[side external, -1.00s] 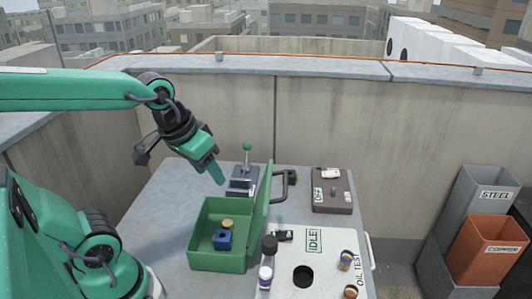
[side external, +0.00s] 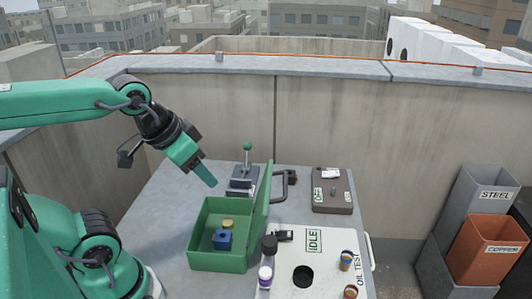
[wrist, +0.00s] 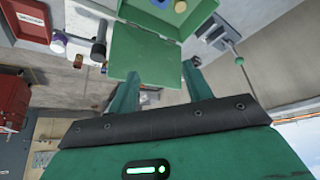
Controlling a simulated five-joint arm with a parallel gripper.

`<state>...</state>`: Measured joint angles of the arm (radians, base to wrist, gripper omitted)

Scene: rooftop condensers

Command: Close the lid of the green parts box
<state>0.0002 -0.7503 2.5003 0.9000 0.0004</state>
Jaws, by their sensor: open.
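The green parts box (side external: 215,262) stands on the grey table with its lid (side external: 258,215) raised, nearly upright, along the box's right side. Inside lie a blue block (side external: 222,240) and a small yellow round piece (side external: 228,223). My gripper (side external: 208,179) is open and empty, above the box's back left and apart from the lid. In the wrist view the lid (wrist: 148,58) appears beyond and between my two fingers (wrist: 160,72), with the box (wrist: 178,20) at the top edge, partly cut off.
Behind the box stands a lever with a green knob (side external: 247,147). A white test panel (side external: 325,268) with small jars is right of the lid. A brown switch box (side external: 331,200) sits at the back right. Steel (side external: 484,190) and copper (side external: 487,250) bins stand beyond the table.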

